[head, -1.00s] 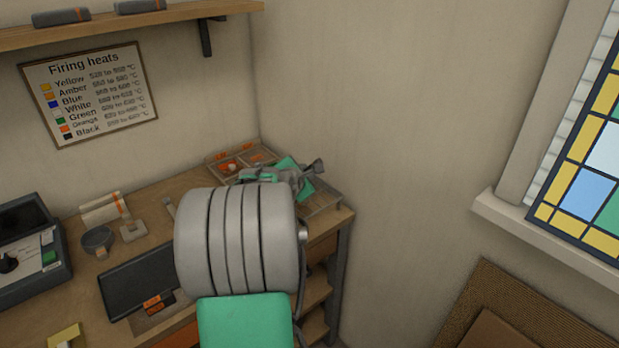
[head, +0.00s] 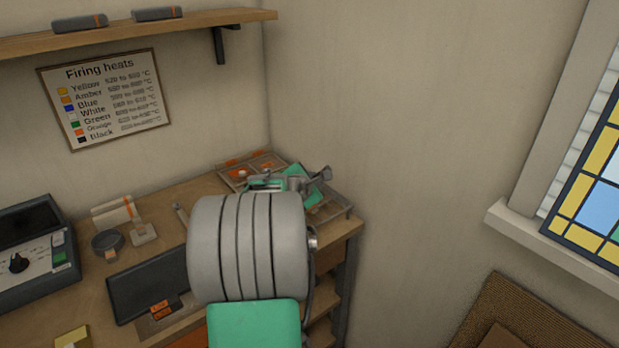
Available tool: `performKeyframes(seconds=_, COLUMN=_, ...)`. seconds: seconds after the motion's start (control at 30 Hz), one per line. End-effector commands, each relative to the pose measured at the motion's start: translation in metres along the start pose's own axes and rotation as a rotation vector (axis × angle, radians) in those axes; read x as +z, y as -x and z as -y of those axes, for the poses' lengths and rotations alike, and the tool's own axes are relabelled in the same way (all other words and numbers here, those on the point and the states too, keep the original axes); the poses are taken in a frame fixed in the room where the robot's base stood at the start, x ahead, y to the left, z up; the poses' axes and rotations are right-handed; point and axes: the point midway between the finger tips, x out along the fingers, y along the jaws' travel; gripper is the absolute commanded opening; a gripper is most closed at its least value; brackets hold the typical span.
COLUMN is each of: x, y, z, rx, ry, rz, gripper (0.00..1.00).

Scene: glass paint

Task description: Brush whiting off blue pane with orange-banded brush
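My gripper (head: 318,174) is over the right back corner of the workbench, partly hidden behind my own grey arm. Its fingers are too small and overlapped to show whether they are open or shut. A green sheet or part (head: 308,195) shows around the gripper; I cannot tell what it is. No blue pane can be made out on the bench, and no orange-banded brush can be made out for certain. A white stand with an orange stripe (head: 113,213) is at the back of the bench.
The wooden bench (head: 85,262) holds a dark bowl (head: 107,242), a black panel (head: 145,288), a control box (head: 35,250) at left, and a divided tray (head: 238,171) at the back. A shelf (head: 235,16) hangs above. A stained-glass window (head: 598,205) is at right.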

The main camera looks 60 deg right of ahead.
Motion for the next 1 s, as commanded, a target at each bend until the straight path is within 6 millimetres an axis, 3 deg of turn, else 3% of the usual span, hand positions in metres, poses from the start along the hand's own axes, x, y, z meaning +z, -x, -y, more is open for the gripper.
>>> performKeyframes(seconds=0.57, x=0.013, y=0.018, z=0.028, rx=0.000, ry=-0.001, rz=0.000, gripper=0.00)
performKeyframes(seconds=0.83, x=0.021, y=0.024, z=0.020, rx=0.000, ry=0.000, rz=-0.001, gripper=0.00)
performKeyframes(seconds=1.0, x=0.016, y=0.018, z=0.013, rx=0.001, ry=0.001, rz=-0.002, gripper=0.00)
